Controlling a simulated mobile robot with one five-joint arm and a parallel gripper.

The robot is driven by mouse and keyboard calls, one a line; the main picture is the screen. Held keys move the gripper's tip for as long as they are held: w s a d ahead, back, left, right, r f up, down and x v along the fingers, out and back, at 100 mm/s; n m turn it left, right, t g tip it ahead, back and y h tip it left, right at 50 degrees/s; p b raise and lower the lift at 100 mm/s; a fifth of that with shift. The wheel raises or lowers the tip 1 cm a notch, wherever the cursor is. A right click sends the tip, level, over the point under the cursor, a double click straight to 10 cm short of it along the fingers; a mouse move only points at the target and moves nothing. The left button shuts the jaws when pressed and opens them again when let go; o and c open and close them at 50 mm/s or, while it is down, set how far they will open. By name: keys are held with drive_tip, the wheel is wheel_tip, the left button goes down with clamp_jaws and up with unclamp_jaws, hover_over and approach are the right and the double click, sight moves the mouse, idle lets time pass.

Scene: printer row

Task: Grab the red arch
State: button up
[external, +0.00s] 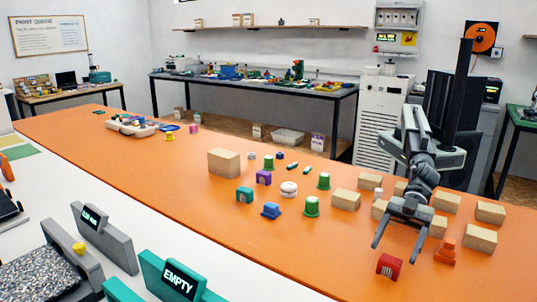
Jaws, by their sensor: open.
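The red arch (389,266) stands on the orange table near its right front edge. It is a small red block with a darker opening in its side. My gripper (394,254) points down over it with its two grey fingers spread apart. The fingertips appear to be just above or to either side of the arch. Nothing is held between them. From this one view I cannot tell the exact height of the fingers or whether either one touches the arch.
Green cups (312,207), a blue piece (271,211), a teal arch (244,195) and a purple arch (264,177) lie to the left. The orange table (290,255) is bare left of the arch.

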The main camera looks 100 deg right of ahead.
sight(384, 281)
wheel_tip(384, 281, down, 3)
drive_tip(key=shift+r+b, duration=0.1)
drive_tip(key=shift+b, duration=0.55)
drive_tip(key=shift+w+a, duration=0.15)
drive_tip(key=shift+w, duration=0.05)
drive_tip(key=b+x, duration=0.1)
drive_tip(key=x, duration=0.3)
drive_tip(key=shift+w+a+b, duration=0.25)
drive_tip(key=shift+a+b, duration=0.05)
drive_tip(key=shift+b, duration=0.05)
drive_tip(key=shift+d, duration=0.1)
drive_tip(key=c, duration=1.4)
